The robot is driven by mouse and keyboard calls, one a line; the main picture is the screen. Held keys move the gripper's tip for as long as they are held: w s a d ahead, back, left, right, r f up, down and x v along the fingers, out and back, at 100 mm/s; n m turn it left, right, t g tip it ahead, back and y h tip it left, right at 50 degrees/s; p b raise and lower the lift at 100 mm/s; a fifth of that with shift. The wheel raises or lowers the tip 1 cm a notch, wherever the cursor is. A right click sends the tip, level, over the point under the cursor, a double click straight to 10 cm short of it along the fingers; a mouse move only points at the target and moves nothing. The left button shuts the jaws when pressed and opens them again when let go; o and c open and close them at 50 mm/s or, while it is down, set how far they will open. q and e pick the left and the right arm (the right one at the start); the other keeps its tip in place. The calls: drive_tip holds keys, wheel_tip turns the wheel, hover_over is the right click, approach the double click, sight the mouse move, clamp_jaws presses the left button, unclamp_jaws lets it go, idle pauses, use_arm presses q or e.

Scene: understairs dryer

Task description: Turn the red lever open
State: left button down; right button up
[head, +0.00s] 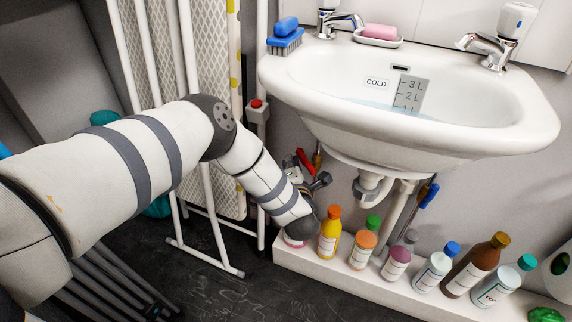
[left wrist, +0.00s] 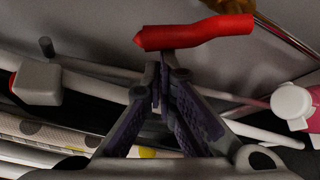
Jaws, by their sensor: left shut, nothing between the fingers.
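The red lever (head: 303,158) shows in the head view below the left part of the sink, just past my left gripper (head: 318,182). My right gripper is not in view.
Several bottles, among them a yellow one (head: 330,233) and a brown one (head: 476,264), stand on a white ledge (head: 350,283) below the sink (head: 440,140). A blue lever (head: 430,195) is right of the drain pipe.

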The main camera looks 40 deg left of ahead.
sight(298, 155)
use_arm(q)
drive_tip(key=shift+w+d+r+m+t+y, duration=0.15)
drive_tip(key=shift+w+d+r+m+y, duration=0.1)
drive_tip(key=shift+d+r+m, duration=0.3)
drive_tip(key=shift+w+d+r+m+t+y, duration=0.15)
drive_tip(key=shift+d+r+m+y, duration=0.15)
drive_tip(key=shift+d, duration=0.4)
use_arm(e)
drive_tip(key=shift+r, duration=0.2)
use_arm(q)
drive_tip(key=shift+d, duration=0.1)
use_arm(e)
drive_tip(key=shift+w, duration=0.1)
